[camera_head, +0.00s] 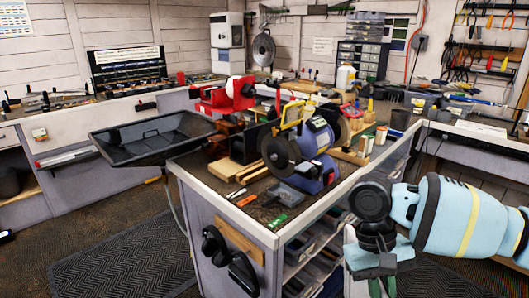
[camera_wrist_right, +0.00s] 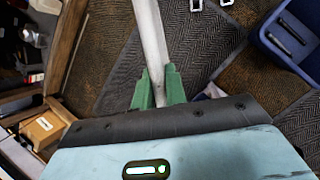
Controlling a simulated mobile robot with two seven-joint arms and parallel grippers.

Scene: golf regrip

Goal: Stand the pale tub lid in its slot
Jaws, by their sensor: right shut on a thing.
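In the right wrist view a long pale grey-white piece (camera_wrist_right: 150,42), seen nearly edge-on, runs up from between the green fingertips of my right gripper (camera_wrist_right: 158,88). It looks like the pale tub lid, but its full face does not show. My right gripper is shut on it, over the floor. In the head view my right arm comes in from the right, beside the bench's right side; its fingertips are low in the picture and not clear. I cannot make out the lid's slot in either view. My left gripper is not in view.
The wrist view shows a blue bin (camera_wrist_right: 262,38), wooden framing (camera_wrist_right: 66,45) and patterned matting.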

